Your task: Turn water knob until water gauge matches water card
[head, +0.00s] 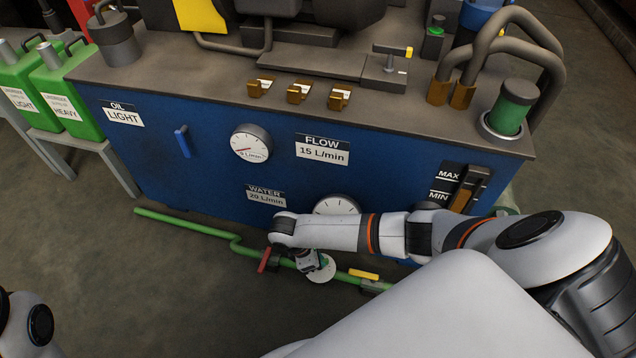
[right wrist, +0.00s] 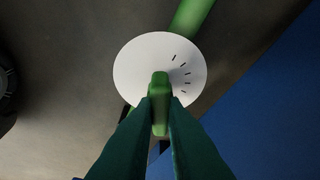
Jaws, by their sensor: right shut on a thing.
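The water card (head: 266,196) on the blue machine front seems to read 20 L/min. The water gauge (head: 335,206) is a round white dial right of it. My right arm covers its lower part, and I cannot read its needle. The water knob (right wrist: 160,84) is a green grip on a white disc with black tick marks; the disc also shows in the head view (head: 321,270) by the green pipe. My right gripper (right wrist: 159,102) is shut on the knob, one finger on each side. My left gripper is out of view; only part of that arm shows at lower left.
A green pipe (head: 185,221) runs low along the machine, with a red handle (head: 264,260) left of the knob and a yellow handle (head: 363,274) right of it. A flow gauge (head: 251,144) and flow card (head: 322,150) sit higher. Floor at lower left is clear.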

